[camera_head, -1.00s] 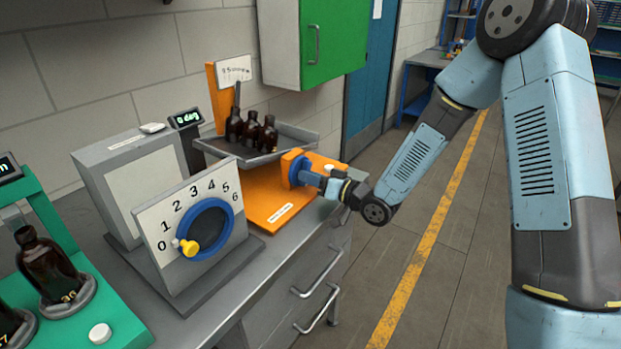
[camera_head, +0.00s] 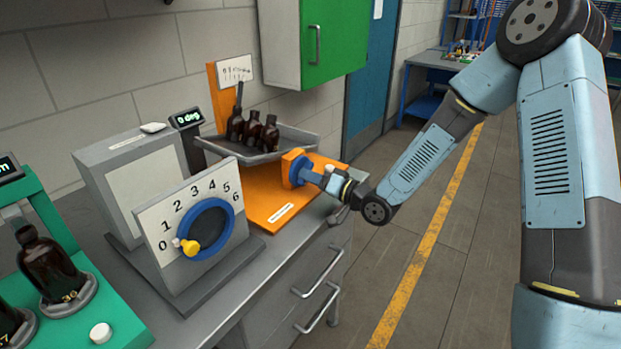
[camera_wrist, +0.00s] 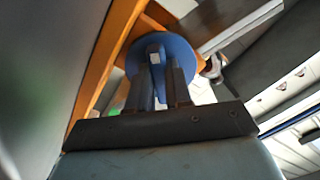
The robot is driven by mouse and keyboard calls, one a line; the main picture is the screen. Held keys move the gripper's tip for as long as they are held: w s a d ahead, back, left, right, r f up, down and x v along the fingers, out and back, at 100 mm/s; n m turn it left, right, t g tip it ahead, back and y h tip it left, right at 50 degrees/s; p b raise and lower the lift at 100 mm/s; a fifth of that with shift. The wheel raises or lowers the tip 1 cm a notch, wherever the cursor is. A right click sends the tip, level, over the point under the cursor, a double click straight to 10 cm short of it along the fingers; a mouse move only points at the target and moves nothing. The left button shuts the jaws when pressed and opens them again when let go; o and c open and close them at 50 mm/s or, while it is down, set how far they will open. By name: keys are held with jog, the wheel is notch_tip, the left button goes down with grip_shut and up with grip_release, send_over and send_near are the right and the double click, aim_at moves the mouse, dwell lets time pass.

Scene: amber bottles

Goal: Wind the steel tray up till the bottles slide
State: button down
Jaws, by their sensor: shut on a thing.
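The steel tray (camera_head: 288,142) sits on the orange stand (camera_head: 262,204) on the bench. Several amber bottles (camera_head: 252,128) stand upright in a row on the tray. A small display (camera_head: 188,119) beside it reads 0 deg. A blue knob (camera_head: 297,170) is on the orange block at the tray's right front. My gripper (camera_head: 317,178) is at this knob. In the wrist view the two fingers (camera_wrist: 162,88) are shut on the knob's grip, with the blue disc (camera_wrist: 184,52) behind them.
A grey box with a dial (camera_head: 205,230) marked 0 to 6 and a yellow pointer stands in front left. A green stand (camera_head: 112,310) with more amber bottles is at the lower left. A green wall cabinet (camera_head: 333,40) hangs above. The floor to the right is clear.

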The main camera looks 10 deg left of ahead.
jog(key=shift+w+d, duration=0.1)
jog(key=shift+w, duration=0.05)
jog(key=c, duration=1)
grip_release()
jog(key=shift+c, duration=0.2)
jog(key=v, duration=1.3)
jog(key=shift+s+d, duration=0.25)
jog(key=shift+d, duration=0.1)
jog(key=shift+f, duration=0.15)
